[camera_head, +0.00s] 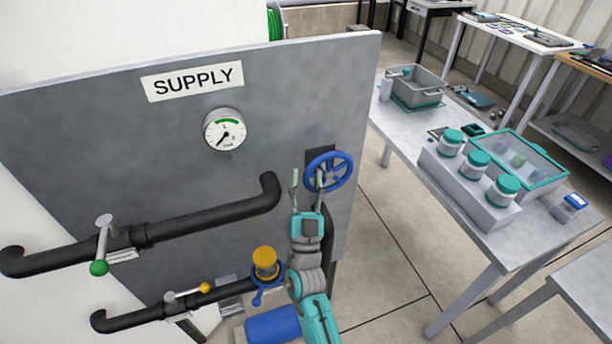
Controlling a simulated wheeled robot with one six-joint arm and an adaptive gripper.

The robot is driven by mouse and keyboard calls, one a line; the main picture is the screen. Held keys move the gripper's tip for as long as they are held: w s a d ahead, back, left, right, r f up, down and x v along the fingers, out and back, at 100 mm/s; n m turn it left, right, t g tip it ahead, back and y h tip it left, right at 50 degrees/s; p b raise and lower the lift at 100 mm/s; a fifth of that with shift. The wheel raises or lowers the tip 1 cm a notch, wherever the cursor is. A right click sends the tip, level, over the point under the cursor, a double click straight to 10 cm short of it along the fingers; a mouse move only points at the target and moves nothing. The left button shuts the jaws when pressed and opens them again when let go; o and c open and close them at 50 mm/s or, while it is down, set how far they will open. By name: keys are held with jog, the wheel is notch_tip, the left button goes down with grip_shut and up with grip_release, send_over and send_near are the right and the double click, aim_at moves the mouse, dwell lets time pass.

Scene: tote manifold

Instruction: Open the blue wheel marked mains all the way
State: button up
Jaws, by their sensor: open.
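The blue wheel (341,158) is a spoked handwheel at the right side of the grey supply panel (90,130). No mains marking is readable on or near it. My gripper (307,176) is open, just left of and partly in front of the wheel. One finger overlaps the wheel's left rim in the picture, and the other stands left of it. I cannot tell whether that finger touches the rim. The lower left of the wheel and its mount are partly hidden by my gripper.
A pressure gauge (224,130) sits under the SUPPLY sign (193,81). A green-knobbed lever (101,245), a yellow-knobbed lever (188,292) and a yellow-capped fitting (265,263) are on the black pipes. A table (400,130) with jars (475,164) stands right, with floor between.

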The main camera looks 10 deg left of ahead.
jog(key=v, duration=1.1)
jog(key=shift+y, duration=0.3)
jog(key=shift+s, duration=0.1)
